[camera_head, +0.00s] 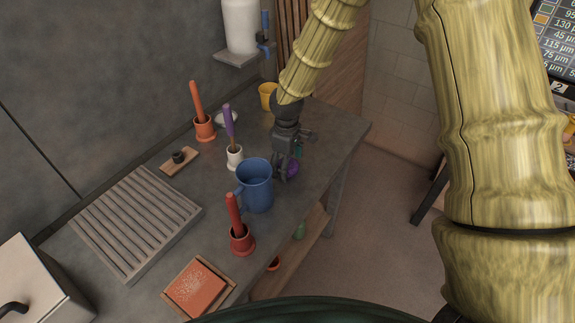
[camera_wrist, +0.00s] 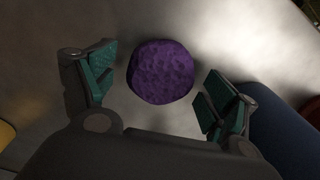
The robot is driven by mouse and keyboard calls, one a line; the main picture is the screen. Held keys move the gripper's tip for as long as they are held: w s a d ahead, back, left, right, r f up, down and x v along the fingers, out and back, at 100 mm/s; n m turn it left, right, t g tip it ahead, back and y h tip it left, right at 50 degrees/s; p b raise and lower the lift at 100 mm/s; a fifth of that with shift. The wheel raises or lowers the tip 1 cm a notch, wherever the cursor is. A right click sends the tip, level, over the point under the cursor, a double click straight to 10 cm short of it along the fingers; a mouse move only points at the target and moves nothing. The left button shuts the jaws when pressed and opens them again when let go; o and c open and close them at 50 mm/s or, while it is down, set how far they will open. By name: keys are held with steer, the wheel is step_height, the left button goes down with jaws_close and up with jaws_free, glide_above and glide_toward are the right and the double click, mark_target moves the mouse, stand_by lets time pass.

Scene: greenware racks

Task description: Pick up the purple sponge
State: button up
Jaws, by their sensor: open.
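The purple sponge (camera_wrist: 160,72) is a rounded, rough-textured lump lying on the grey worktop, seen in the middle of the wrist view. It also shows in the head view (camera_head: 293,169), partly covered by my gripper. My gripper (camera_wrist: 156,84) is open, with one teal-padded finger on each side of the sponge. Gaps show between the sponge and both fingers. In the head view my gripper (camera_head: 288,165) points down over the sponge near the worktop's right edge.
A blue mug (camera_head: 256,187) stands close to my gripper. A white pot (camera_head: 234,158) with a purple-handled tool, a yellow cup (camera_head: 267,97) and orange pots (camera_head: 204,128) stand nearby. A slatted rack (camera_head: 135,222) lies left. The worktop's edge is just right of the sponge.

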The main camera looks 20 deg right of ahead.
steer(key=shift+f, duration=0.2)
steer(key=shift+c, duration=0.4)
steer(key=c, duration=0.9)
steer(key=shift+r+b, duration=0.35)
steer(key=shift+r, duration=0.4)
steer(key=shift+r+b, duration=0.35)
steer(key=shift+r, duration=0.6)
steer(key=s+b, duration=0.1)
steer(key=s, duration=0.4)
steer(key=s+d+r+b, duration=0.1)
steer(key=s, duration=0.4)
steer(key=s+b, duration=0.1)
steer(key=s, duration=0.5)
steer(key=shift+d+r+b, duration=0.2)
steer(key=shift+r+b, duration=0.1)
steer(key=shift+b, duration=0.05)
